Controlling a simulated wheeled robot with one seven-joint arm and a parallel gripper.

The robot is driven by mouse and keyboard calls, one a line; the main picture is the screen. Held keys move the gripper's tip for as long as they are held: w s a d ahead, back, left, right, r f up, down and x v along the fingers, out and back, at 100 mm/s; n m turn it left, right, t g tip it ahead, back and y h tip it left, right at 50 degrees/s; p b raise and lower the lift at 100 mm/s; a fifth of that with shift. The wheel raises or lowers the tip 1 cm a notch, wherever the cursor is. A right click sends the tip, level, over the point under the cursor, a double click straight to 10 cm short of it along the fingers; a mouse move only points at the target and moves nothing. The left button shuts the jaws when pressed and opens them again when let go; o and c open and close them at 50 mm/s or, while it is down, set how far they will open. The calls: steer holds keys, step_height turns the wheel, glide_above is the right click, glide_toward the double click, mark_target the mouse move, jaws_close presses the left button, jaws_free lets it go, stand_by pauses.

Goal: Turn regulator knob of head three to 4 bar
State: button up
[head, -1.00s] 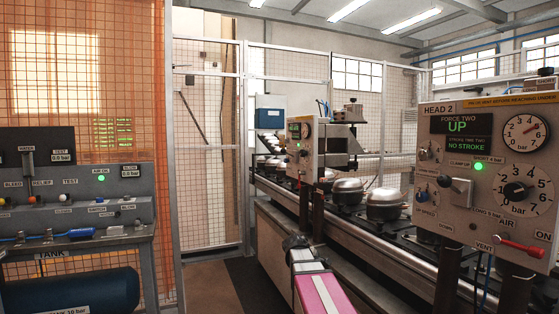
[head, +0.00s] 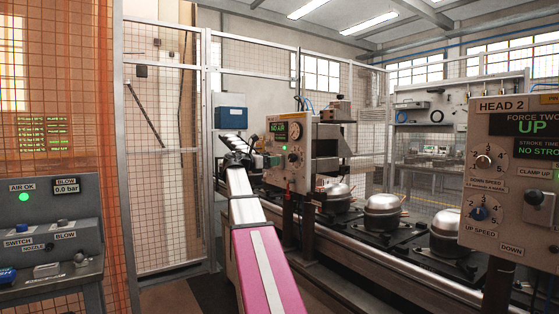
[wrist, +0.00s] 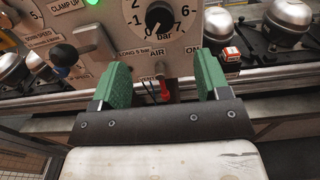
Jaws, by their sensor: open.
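The far panel (head: 290,152) stands left of the HEAD 2 panel in the head view, with a "NO AIR" display, a gauge and a black regulator knob (head: 294,157). Its head number is unreadable. In the head view the gripper (head: 271,160) is small, close before the far panel.
A red vent lever (wrist: 164,94) hangs between the fingers in the wrist view. HEAD 2 panel (head: 520,170) stands at right. Compressors (head: 383,212) line the conveyor. A test bench (head: 50,235) is at left.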

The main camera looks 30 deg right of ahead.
mark_target(290, 159)
steer(key=d, duration=1)
steer(key=shift+w+d, duration=0.35)
steer(key=shift+w, duration=0.05)
steer(key=c, duration=0.9)
